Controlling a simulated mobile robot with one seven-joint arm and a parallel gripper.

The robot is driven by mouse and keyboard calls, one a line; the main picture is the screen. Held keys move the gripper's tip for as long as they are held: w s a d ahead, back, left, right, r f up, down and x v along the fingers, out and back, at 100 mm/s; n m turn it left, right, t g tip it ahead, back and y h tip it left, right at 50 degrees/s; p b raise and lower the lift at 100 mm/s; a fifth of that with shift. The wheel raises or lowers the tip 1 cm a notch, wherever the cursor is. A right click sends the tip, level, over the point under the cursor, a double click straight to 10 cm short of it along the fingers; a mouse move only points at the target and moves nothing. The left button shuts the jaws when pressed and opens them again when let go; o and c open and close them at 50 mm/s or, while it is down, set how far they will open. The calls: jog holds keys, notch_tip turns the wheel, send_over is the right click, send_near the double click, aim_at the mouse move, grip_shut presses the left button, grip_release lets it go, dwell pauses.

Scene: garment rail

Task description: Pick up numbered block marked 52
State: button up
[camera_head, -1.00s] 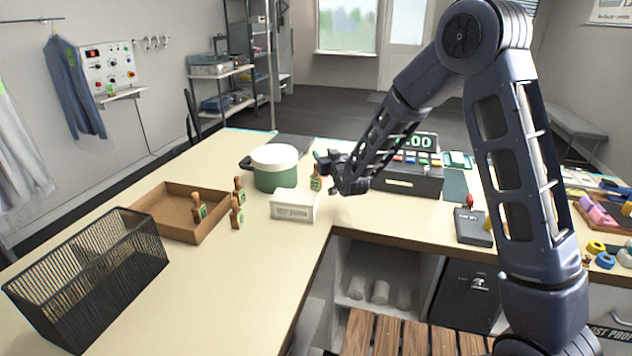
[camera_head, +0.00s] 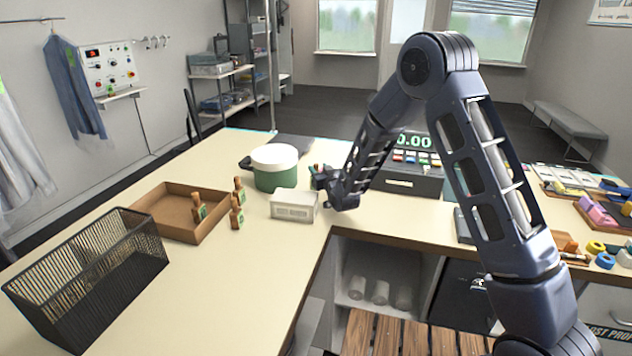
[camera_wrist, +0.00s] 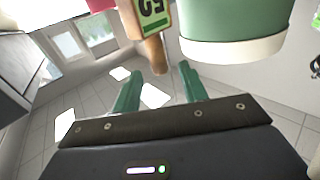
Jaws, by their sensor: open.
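In the wrist view, which looks upside down, a wooden block (camera_wrist: 153,22) with a green number label is just ahead of my gripper (camera_wrist: 161,80). Its narrow wooden end points toward the gap between my two green fingers. The label shows a 5, but the other digit is cut off and unclear. My fingers are apart and empty. In the head view my gripper (camera_head: 322,178) is beside the green-and-white pot, behind the white box; the block there is mostly hidden. Other wooden blocks with green labels stand at the tray (camera_head: 199,208) and beside it (camera_head: 238,214), their numbers too small to read.
The green pot with a white lid (camera_head: 274,168) stands close left of my gripper; it also shows in the wrist view (camera_wrist: 235,25). The white box (camera_head: 294,206) is in front. A cash register (camera_head: 412,180) is right. A brown tray (camera_head: 170,225) and black wire basket (camera_head: 90,280) are left.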

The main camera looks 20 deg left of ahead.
aim_at(317, 166)
jog(key=shift+x, duration=1.85)
jog(key=shift+c, duration=0.4)
grip_shut()
